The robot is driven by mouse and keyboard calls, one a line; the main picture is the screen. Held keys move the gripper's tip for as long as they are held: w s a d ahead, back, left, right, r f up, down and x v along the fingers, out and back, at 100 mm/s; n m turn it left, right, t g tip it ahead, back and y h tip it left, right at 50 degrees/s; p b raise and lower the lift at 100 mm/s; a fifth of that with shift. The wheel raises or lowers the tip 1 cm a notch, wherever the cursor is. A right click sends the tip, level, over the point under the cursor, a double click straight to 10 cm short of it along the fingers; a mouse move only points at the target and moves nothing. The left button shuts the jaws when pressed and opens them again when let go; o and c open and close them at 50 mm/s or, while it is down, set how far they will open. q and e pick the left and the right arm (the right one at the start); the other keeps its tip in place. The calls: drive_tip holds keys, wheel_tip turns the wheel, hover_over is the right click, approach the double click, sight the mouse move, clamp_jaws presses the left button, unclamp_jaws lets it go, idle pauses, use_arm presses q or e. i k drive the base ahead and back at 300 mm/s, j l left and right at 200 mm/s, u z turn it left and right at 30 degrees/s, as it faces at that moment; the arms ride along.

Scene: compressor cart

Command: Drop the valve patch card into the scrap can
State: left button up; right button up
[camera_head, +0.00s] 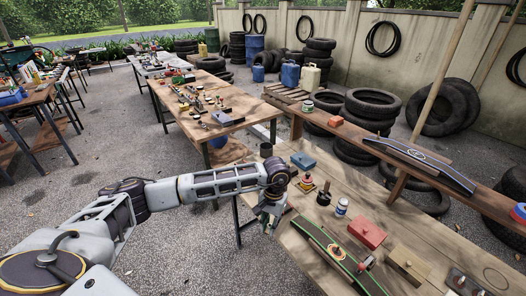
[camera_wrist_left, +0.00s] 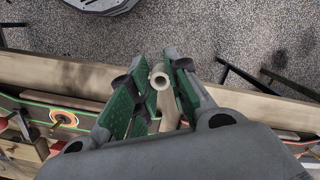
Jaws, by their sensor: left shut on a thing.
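My left gripper (camera_head: 268,222) hangs at the left edge of the near workbench, pointing down. In the left wrist view its green-padded fingers (camera_wrist_left: 152,92) are shut on a pale hollow tube (camera_wrist_left: 160,79). I cannot tell whether this tube is part of the valve patch card; no flat card shows clearly. A small dark can (camera_head: 266,149) shows just behind my left wrist; I cannot tell whether it is the scrap can. My right gripper is out of view.
The near workbench (camera_head: 296,226) holds a blue box (camera_head: 303,161), a dark pot (camera_head: 324,196), a white bottle (camera_head: 342,207), a red block (camera_head: 367,233) and a long green board (camera_head: 330,252). A second table (camera_head: 205,118) stands behind. Open gravel lies left of the bench.

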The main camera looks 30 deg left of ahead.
sight(267, 159)
drive_tip(key=j+z, duration=0.2)
drive_tip(key=j, duration=0.7)
drive_tip(key=i+j+z, duration=0.1)
drive_tip(key=j, duration=0.3)
drive_tip(key=i+j, duration=0.2)
drive_tip(key=j, duration=0.2)
drive_tip(key=i+j+z, duration=0.15)
drive_tip(key=i+j, duration=0.2)
drive_tip(key=i+j+z, duration=0.2)
drive_tip(key=j, duration=0.25)
drive_tip(key=i, duration=0.1)
